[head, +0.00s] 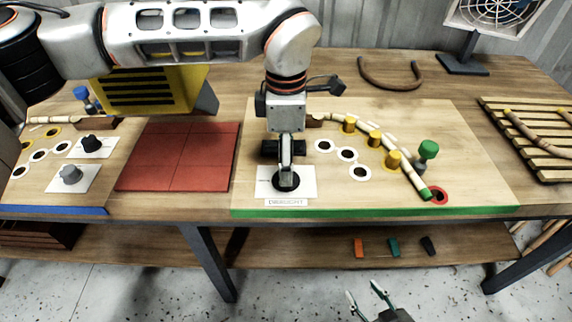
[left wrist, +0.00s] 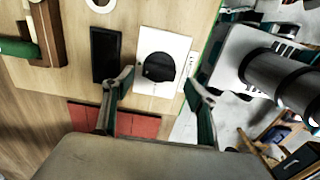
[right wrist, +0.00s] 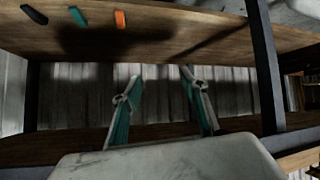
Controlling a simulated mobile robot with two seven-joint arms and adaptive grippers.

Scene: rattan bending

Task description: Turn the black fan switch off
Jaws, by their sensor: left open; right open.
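The black fan switch (head: 286,183) is a round black knob on a white plate near the front edge of the right-hand board, above a label reading "DRAUGHT". It also shows in the left wrist view (left wrist: 159,68). My left gripper (head: 286,164) points down over the knob and partly hides it. In the left wrist view its fingers are open, with the knob seen between them; I cannot tell whether they touch it. My right gripper (head: 361,289) is open and empty, low in front of the table. The fan (head: 497,14) stands at the back right, partly cut off.
Another black knob (head: 92,143) and a grey knob (head: 70,176) sit on the left board. A red mat (head: 178,156) lies between the boards. A bent rattan strip (head: 406,170) runs past yellow pegs (head: 374,139). A lower shelf (head: 320,246) lies beyond the right gripper.

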